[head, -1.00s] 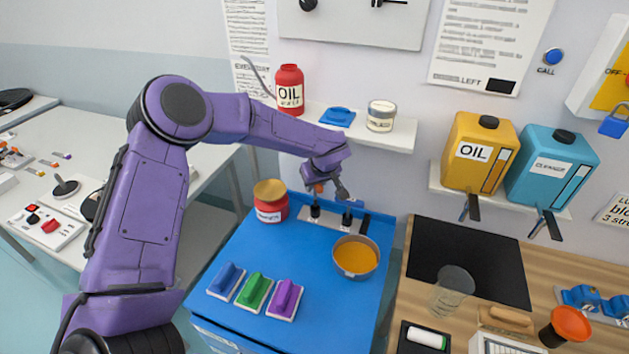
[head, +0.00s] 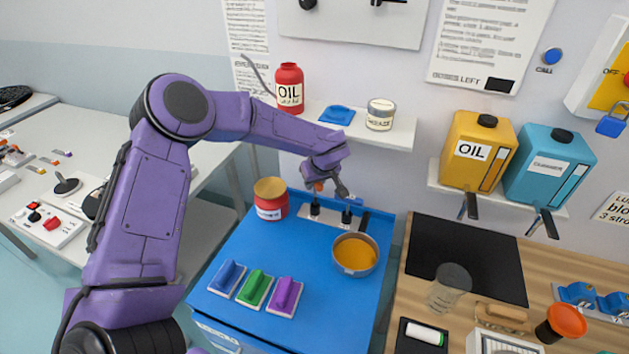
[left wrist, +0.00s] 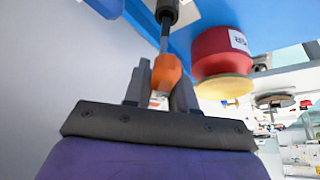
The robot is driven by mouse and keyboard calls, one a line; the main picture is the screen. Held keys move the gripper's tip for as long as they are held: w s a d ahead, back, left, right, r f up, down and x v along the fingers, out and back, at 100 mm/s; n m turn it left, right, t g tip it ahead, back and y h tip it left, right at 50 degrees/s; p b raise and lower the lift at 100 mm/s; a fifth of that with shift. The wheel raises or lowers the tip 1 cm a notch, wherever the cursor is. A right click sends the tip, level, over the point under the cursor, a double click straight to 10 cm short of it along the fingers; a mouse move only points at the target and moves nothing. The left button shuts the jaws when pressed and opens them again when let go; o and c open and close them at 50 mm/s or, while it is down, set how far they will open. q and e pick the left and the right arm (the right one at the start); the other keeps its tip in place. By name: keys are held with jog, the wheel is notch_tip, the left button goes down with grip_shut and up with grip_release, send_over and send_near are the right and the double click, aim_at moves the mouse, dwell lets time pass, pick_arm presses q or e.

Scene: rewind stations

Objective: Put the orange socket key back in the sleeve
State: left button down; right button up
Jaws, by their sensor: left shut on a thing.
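The orange socket key (head: 318,186) is in my left gripper (head: 330,187), above the rack at the back of the blue table. In the left wrist view, my left gripper (left wrist: 161,88) is shut on the key's orange handle (left wrist: 167,70). Its grey shaft runs to a black sleeve (left wrist: 168,10), with the tip hidden there; I cannot tell how deep it sits. In the head view, this black sleeve (head: 315,208) stands on the left of the rack. My right gripper is not in view.
A red jar (head: 270,205) stands left of the rack, and a pan of orange liquid (head: 355,254) stands in front. Three coloured-handled blocks, including a green one (head: 255,288), lie at the table's front. A wall shelf (head: 395,136) is behind the arm.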

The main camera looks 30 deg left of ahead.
aim_at(315, 196)
pick_arm(q)
jog(key=shift+f+b, duration=0.45)
jog(key=shift+f, duration=1.35)
jog(key=c, duration=0.8)
grip_release()
jog(key=shift+c, duration=0.2)
jog(key=shift+r, duration=0.15)
notch_tip(315, 196, up, 2)
jog(key=p, duration=0.2)
jog(key=shift+r+p, duration=0.2)
jog(key=shift+p, duration=0.15)
jog(key=shift+r, duration=2.2)
